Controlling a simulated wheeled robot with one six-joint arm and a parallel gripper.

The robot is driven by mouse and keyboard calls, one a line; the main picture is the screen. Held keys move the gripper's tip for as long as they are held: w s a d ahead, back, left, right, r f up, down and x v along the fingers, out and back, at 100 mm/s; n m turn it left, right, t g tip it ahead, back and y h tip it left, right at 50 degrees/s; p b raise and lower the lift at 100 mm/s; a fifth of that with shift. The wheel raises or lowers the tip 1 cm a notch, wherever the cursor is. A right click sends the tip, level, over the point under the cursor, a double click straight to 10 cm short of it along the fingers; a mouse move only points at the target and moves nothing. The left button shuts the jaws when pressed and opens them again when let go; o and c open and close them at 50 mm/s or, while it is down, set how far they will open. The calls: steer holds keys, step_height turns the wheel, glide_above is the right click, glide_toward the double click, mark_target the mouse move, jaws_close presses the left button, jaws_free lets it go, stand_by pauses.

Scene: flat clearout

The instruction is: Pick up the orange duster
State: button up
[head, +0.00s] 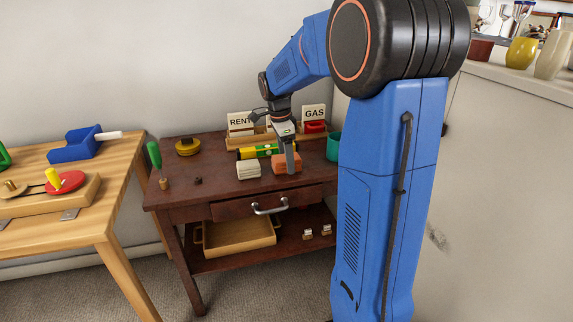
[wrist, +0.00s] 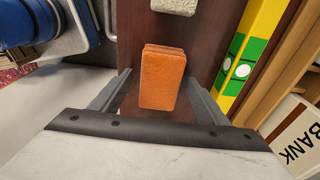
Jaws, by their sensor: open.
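The orange duster (head: 287,167) is a small block lying on the dark wooden desk (head: 215,190), near its front edge. It also shows in the wrist view (wrist: 162,78), lying between the two fingers. My gripper (head: 287,160) is over the duster and hides part of it in the head view. In the wrist view my gripper (wrist: 156,92) is open, with one finger on each side of the duster and a gap on both sides. I cannot tell how far above the desk the fingertips are.
A pale block (head: 248,169) lies left of the duster, and a yellow-green level (head: 262,151) lies behind it. A letter rack (head: 255,139) with cards stands at the back. A teal cup (head: 333,147) stands right. A drawer handle (head: 270,207) sticks out in front.

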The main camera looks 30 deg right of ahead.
steer(key=shift+f, duration=0.35)
steer(key=shift+c, duration=0.4)
steer(key=c, duration=1.1)
steer(key=shift+r, duration=0.15)
steer(key=shift+c, duration=0.2)
step_height(320, 180, up, 10)
steer(key=shift+f, duration=0.1)
